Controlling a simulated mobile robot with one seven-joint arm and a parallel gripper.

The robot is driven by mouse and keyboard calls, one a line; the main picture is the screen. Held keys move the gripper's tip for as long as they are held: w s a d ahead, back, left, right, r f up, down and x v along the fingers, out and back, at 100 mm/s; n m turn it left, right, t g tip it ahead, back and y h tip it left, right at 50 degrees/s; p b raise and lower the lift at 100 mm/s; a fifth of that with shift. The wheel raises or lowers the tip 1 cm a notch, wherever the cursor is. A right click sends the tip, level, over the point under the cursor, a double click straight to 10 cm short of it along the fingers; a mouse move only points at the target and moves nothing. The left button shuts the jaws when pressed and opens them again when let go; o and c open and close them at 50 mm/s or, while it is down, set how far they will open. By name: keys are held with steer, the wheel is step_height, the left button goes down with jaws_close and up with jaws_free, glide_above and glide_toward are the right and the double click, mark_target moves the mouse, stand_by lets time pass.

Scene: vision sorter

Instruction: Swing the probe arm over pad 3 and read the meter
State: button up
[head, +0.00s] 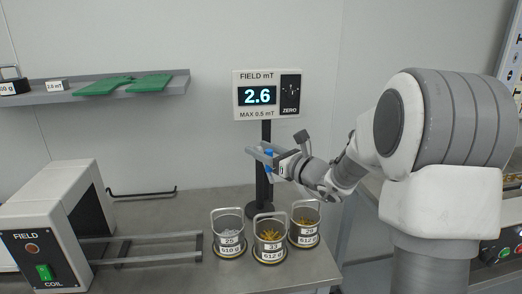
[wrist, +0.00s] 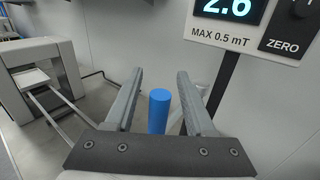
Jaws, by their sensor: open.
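The meter (head: 267,78) stands on a dark post and is headed FIELD mT. Its display reads 2.6, with MAX 0.5 mT printed below; its lower part also shows in the wrist view (wrist: 222,38). My gripper (head: 257,150) is open in front of the post, below the meter. A blue upright cylinder (wrist: 159,110), perhaps the probe arm's handle, shows between the two fingers, with visible space on both sides. In the head view the blue part (head: 268,153) is partly hidden by my gripper. I cannot make out a pad marked 3.
Three labelled metal buckets, left (head: 228,222), middle (head: 270,227) and right (head: 306,213), stand on the bench below my gripper. The coil housing (head: 45,215) with rails (head: 150,238) is at the left. A wall shelf (head: 110,90) holds green trays. A ZERO panel (head: 290,94) adjoins the display.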

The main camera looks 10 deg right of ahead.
steer(key=shift+w, duration=0.1)
jaws_close()
stand_by(1.4)
